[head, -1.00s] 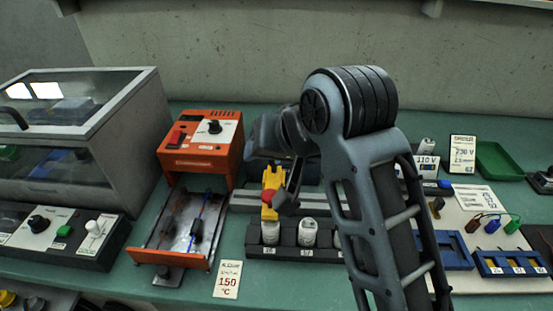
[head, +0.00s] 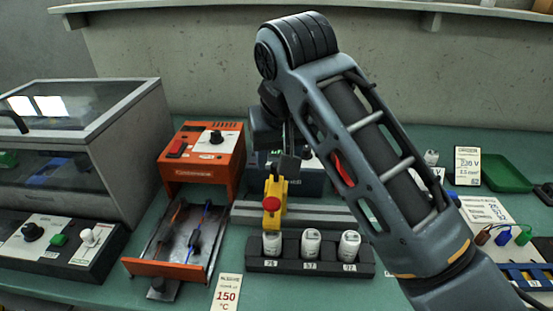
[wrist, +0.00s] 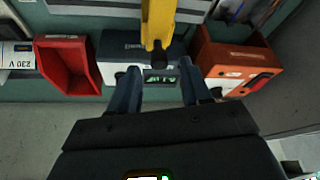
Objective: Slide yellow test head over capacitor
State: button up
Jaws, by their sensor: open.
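The yellow test head (head: 277,187) with a red knob stands on the grey rail (head: 325,214), just behind and above the leftmost white capacitor (head: 271,244). Two more white capacitors (head: 311,243) (head: 349,244) stand upright in the same black rack (head: 310,265). My gripper (head: 287,165) is just behind and above the test head in the head view, partly hidden by my arm. In the wrist view my gripper (wrist: 158,82) has its two fingers spread with nothing between them. The yellow test head (wrist: 158,22) and its dark end show just beyond the fingertips. Whether it covers the capacitor top is unclear.
An orange heater unit (head: 200,158) with an open metal tray stands left, beside a lidded grey cabinet (head: 120,120). A 150 °C card (head: 226,293) lies in front. A green tray (head: 505,172) is at the back right. A red bin (wrist: 68,65) shows in the wrist view.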

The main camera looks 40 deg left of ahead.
jog(key=shift+x, duration=0.95)
jog(key=shift+c, duration=0.2)
grip_shut()
